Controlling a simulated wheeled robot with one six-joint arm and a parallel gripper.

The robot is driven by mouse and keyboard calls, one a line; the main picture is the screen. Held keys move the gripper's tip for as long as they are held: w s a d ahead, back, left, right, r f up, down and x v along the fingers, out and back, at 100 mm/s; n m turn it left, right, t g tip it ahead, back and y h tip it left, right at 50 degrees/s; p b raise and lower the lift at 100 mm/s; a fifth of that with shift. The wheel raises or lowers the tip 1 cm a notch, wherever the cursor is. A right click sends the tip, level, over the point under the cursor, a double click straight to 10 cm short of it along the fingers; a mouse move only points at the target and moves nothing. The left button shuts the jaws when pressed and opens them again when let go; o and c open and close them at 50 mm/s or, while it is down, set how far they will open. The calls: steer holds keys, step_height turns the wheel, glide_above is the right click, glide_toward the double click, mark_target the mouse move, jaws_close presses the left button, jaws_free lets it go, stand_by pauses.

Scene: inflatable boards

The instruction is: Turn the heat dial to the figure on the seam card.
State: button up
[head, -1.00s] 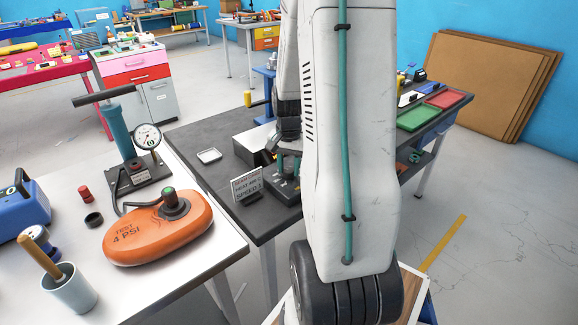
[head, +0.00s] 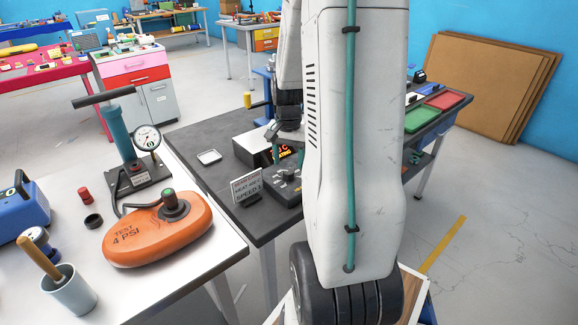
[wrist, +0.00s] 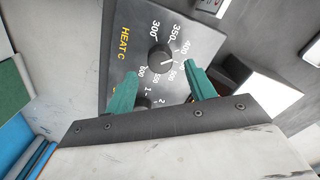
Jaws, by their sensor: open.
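The heat dial (wrist: 160,58) is a dark round knob on a grey panel (wrist: 125,55) marked HEAT C, with figures around it. Its white mark appears to point to the lower right; the figure there is partly covered by a finger. My gripper (wrist: 163,88) is open, its teal fingers either side of the panel's lower part, not closed on the dial. In the head view, my gripper (head: 287,156) hangs over the control box (head: 288,190). The seam card (head: 246,188) stands left of the box; its heat figure is too blurred to read surely, and its last line reads SPEED 3.
A second knob (wrist: 143,104) with small figures sits below the heat dial. A black unit with a lit display (head: 280,152) stands behind the box. An orange inflatable (head: 160,235) lies on the bench at left.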

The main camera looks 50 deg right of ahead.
mark_target(289, 171)
steer(key=shift+r, duration=2.25)
